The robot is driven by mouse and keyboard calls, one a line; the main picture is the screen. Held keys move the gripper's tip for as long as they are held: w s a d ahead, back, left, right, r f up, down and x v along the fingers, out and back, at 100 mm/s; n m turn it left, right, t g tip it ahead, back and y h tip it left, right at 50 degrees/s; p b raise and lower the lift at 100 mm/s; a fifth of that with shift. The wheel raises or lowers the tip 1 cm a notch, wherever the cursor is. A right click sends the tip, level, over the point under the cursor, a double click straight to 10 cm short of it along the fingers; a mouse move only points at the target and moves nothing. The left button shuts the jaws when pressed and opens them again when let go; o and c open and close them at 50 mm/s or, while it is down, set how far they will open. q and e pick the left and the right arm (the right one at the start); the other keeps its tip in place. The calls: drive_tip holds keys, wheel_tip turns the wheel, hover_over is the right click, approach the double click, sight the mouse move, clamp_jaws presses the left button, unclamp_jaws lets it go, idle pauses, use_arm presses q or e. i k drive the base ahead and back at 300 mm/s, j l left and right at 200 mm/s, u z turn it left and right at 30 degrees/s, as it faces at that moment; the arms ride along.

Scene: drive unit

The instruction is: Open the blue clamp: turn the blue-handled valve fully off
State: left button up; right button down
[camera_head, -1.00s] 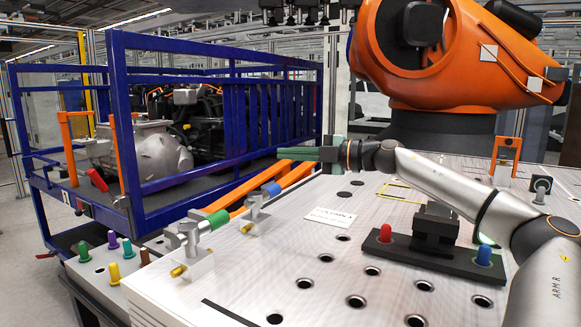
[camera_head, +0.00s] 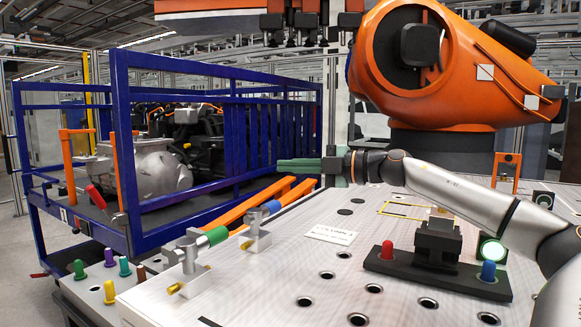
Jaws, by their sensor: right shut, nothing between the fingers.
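The blue-handled valve (camera_head: 271,208) stands on a metal clamp block (camera_head: 256,232) near the left edge of the pale table. Its blue handle points to the right and slightly away. My right gripper (camera_head: 282,163) has green fingers and is shut and empty. It points left, above and beyond the blue handle in the picture, in front of the blue cage. It looks apart from the valve. A similar valve with a green handle (camera_head: 217,236) stands nearer, to the left. My left gripper is out of view.
The blue cage cart (camera_head: 120,150) borders the table's left side. A large orange robot (camera_head: 450,80) stands behind. A white label (camera_head: 331,235) lies flat.

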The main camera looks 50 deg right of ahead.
sight(254, 217)
drive_tip(key=z, duration=1.35)
